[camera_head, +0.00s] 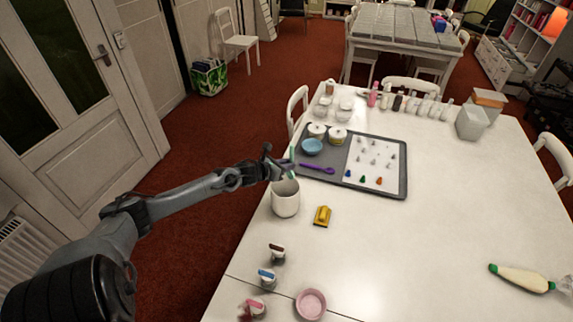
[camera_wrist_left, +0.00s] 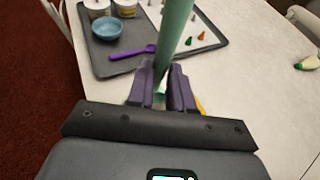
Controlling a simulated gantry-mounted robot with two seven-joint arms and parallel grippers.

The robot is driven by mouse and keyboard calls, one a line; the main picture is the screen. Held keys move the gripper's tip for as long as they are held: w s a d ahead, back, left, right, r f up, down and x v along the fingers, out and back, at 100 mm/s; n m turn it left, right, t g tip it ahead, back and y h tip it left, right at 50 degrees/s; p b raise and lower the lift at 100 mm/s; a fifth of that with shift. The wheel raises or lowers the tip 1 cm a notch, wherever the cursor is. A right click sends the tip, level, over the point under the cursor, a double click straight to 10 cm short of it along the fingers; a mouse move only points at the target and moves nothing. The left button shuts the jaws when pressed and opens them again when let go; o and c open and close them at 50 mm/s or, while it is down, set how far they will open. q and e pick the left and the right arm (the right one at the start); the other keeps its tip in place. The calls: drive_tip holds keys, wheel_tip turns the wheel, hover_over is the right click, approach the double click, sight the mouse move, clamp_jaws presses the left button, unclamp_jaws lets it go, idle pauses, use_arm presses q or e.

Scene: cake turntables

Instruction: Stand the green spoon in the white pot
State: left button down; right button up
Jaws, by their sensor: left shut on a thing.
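The white pot (camera_head: 286,200) stands on the left part of the white table in the head view. My left gripper (camera_head: 281,165) is just above the pot's rim, shut on the green spoon (camera_head: 291,160). The spoon is held roughly upright, and its lower end shows close over the pot's mouth; I cannot tell if it is inside the rim. In the left wrist view the green spoon (camera_wrist_left: 173,40) rises between the purple fingers of the left gripper (camera_wrist_left: 162,88). The pot is hidden there. My right gripper is in neither view.
Behind the pot is a grey tray (camera_head: 398,188) with a purple spoon (camera_head: 317,169), a blue bowl (camera_head: 312,146) and small piping tips. A yellow scraper (camera_head: 322,216) lies right of the pot. A pink bowl (camera_head: 311,303) stands at the front. The table's middle right is clear.

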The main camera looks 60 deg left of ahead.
use_arm(q)
drive_tip(key=shift+f+b, duration=4.3)
drive_tip(key=shift+f, duration=0.85)
drive_tip(key=c, duration=0.9)
unclamp_jaws()
drive_tip(key=shift+c, duration=0.2)
drive_tip(key=shift+s, duration=0.1)
drive_tip(key=p+v, duration=0.4)
drive_tip(key=v, duration=0.6)
drive_tip(key=shift+s+r, duration=0.15)
drive_tip(key=shift+s, duration=0.15)
